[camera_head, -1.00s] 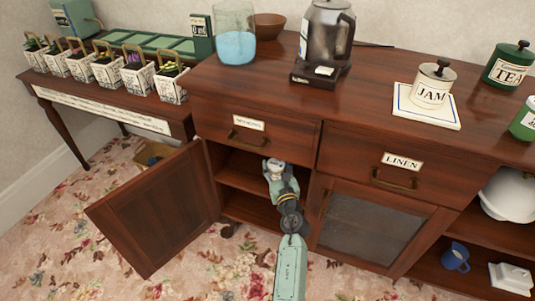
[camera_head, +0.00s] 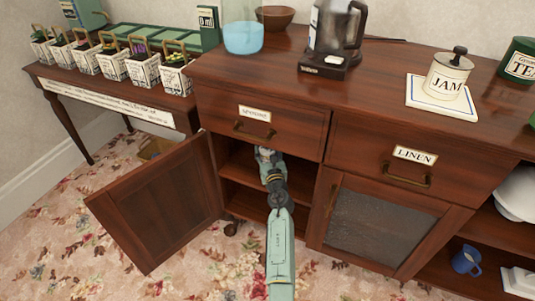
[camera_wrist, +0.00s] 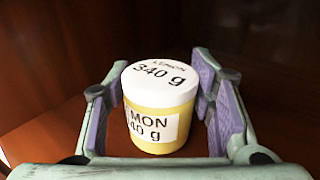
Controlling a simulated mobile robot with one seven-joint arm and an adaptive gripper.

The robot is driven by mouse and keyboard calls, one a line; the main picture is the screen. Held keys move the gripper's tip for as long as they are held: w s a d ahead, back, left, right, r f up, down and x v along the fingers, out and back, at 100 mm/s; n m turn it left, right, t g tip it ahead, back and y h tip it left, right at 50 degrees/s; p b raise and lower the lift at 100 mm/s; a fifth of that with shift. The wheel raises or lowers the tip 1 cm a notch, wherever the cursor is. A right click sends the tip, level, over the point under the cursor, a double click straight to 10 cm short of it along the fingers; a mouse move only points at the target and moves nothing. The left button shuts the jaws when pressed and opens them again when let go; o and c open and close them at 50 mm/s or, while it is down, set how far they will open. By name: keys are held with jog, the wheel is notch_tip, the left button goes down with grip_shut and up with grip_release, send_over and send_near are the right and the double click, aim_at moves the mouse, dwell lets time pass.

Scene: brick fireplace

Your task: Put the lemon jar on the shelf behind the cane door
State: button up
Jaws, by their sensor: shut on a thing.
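The lemon jar (camera_wrist: 158,108) is yellow with a white lid and a white label, and stands upright between the purple pads of my gripper (camera_wrist: 160,82). My gripper is shut on it. Dark wood surrounds them in the wrist view. A wooden shelf (camera_head: 236,164) crosses that compartment. Its left door (camera_head: 160,205) stands wide open and shows a plain wooden panel. The right door (camera_head: 385,228) is closed and has a grey, see-through-looking panel; neither is clearly cane.
The "LINEN" drawer (camera_head: 398,165) and another labelled drawer (camera_head: 255,125) are shut above the compartments. A kettle (camera_head: 333,35) and a JAM jar (camera_head: 447,75) stand on top. A blue mug (camera_head: 466,261) sits in the open right section. Floral carpet (camera_head: 190,275) lies in front.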

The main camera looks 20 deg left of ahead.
jog(key=o, duration=1.4)
jog(key=shift+o, duration=0.2)
jog(key=shift+r, duration=0.15)
jog(key=p+v, duration=0.1)
jog(key=v, duration=1.1)
jog(key=shift+s, duration=0.1)
